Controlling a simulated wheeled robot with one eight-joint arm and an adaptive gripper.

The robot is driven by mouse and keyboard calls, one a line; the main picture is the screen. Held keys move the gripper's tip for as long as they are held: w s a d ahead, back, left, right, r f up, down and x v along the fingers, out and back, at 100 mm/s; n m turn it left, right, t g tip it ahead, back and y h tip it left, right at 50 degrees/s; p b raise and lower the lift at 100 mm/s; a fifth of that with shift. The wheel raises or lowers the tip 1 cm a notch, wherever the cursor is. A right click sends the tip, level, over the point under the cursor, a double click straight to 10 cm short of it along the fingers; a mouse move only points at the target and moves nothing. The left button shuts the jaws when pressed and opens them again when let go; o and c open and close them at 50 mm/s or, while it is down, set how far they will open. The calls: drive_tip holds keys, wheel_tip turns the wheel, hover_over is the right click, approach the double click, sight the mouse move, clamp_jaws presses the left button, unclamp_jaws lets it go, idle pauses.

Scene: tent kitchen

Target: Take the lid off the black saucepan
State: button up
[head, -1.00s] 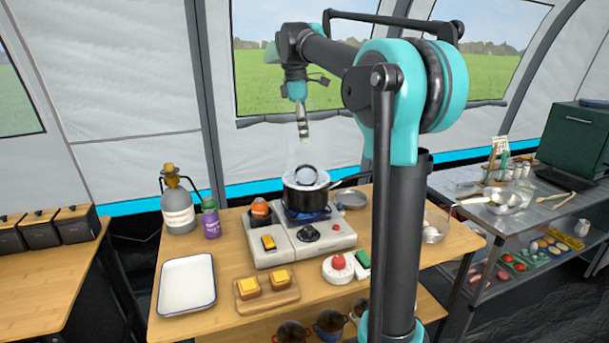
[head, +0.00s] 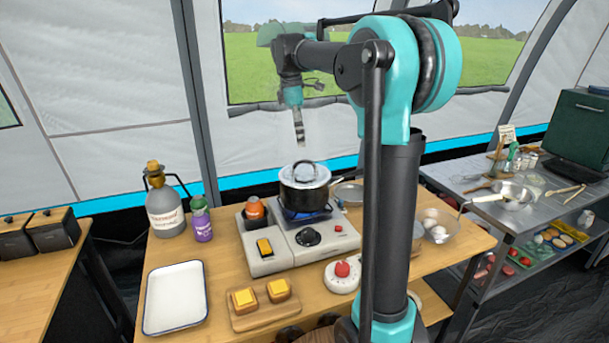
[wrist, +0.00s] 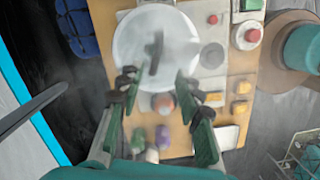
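The black saucepan (head: 304,197) stands upright on the camp stove's burner. Its clear lid (head: 320,179) sits on top, with a dark loop handle (head: 304,165). In the wrist view the round, pale lid (wrist: 190,60) fills the upper middle, and its dark handle (wrist: 154,52) lies between and just beyond my fingers. My gripper (head: 300,146) points down above the lid, apart from the handle. In the wrist view my gripper (wrist: 160,82) is open and empty, with its two fingers spread. The saucepan's body is mostly hidden by the lid there.
The stove (head: 298,244) carries an egg-shaped orange item (head: 255,209). A grey bottle (head: 165,212) and purple bottle (head: 201,222) stand to the left. A white tray (head: 175,328) has clear space inside. A bowl of eggs (head: 440,232) is on the right.

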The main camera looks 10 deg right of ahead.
sight(305, 161)
drive_tip(key=f, duration=0.4)
drive_tip(key=shift+d, duration=0.3)
drive_tip(key=shift+w+d+f, duration=0.1)
drive_tip(key=shift+d+f, duration=0.1)
drive_tip(key=shift+f, duration=1.15)
drive_tip(key=shift+w+d+f, duration=0.1)
drive_tip(key=shift+d+f, duration=0.05)
drive_tip(key=shift+f, duration=1.2)
drive_tip(key=shift+c, duration=0.3)
clamp_jaws()
